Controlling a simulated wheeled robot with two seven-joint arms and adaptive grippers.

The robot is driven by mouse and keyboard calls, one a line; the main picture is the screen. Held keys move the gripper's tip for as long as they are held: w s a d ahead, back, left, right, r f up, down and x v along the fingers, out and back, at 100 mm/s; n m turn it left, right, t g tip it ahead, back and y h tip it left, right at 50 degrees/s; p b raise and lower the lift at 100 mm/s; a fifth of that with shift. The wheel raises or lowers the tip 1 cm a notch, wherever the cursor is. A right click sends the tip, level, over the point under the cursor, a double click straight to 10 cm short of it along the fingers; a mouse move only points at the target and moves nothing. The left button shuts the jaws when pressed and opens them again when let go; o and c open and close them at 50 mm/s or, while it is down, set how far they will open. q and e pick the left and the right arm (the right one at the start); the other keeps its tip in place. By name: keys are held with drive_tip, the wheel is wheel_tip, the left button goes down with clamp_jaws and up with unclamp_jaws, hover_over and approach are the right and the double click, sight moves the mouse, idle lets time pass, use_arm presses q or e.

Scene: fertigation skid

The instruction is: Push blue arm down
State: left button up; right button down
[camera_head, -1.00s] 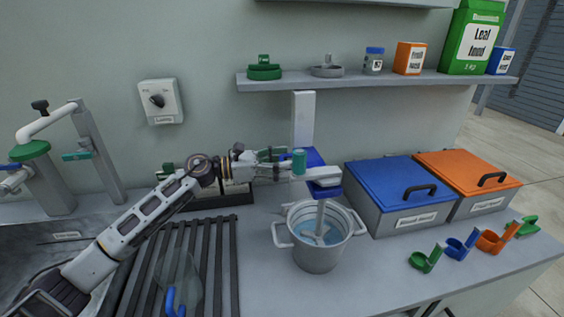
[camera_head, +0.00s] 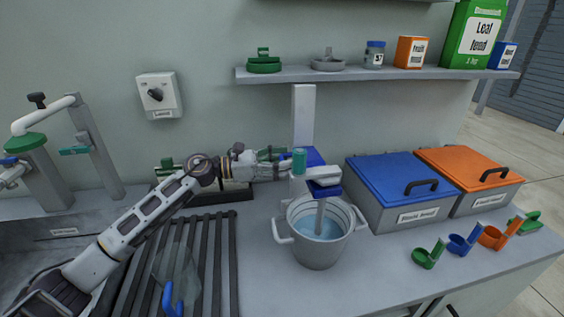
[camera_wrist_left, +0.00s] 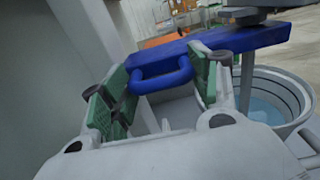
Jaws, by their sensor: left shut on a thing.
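The blue arm (camera_head: 328,191) reaches out from a pale upright column (camera_head: 303,115), over a metal bucket (camera_head: 320,252). A grey stirrer shaft (camera_head: 319,217) hangs from it into the water, and its lower end is hidden. My left gripper (camera_head: 286,157) is at the arm's side. In the left wrist view, its green pads (camera_wrist_left: 203,75) are on both sides of the blue loop handle (camera_wrist_left: 160,79) of the arm, and it is shut on that handle. My right gripper is not in view.
Blue-lidded (camera_head: 400,183) and orange-lidded (camera_head: 468,167) bins stand right of the bucket. Several coloured scoops (camera_head: 462,243) lie at the counter's right front. A shelf (camera_head: 380,76) with jars and boxes hangs above. A slatted rack (camera_head: 207,262) lies under my left arm.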

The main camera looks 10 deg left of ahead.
use_arm(q)
drive_tip(key=o, duration=1.4)
drive_tip(key=shift+f, duration=0.6)
drive_tip(key=shift+s, duration=0.1)
drive_tip(key=shift+a, duration=0.1)
drive_tip(key=shift+r+v, duration=0.15)
drive_tip(key=shift+v, duration=1.8)
drive_tip(key=shift+r+v, duration=0.2)
drive_tip(key=shift+v, duration=1.75)
drive_tip(key=shift+r+v, duration=0.15)
drive_tip(key=shift+v, duration=1.85)
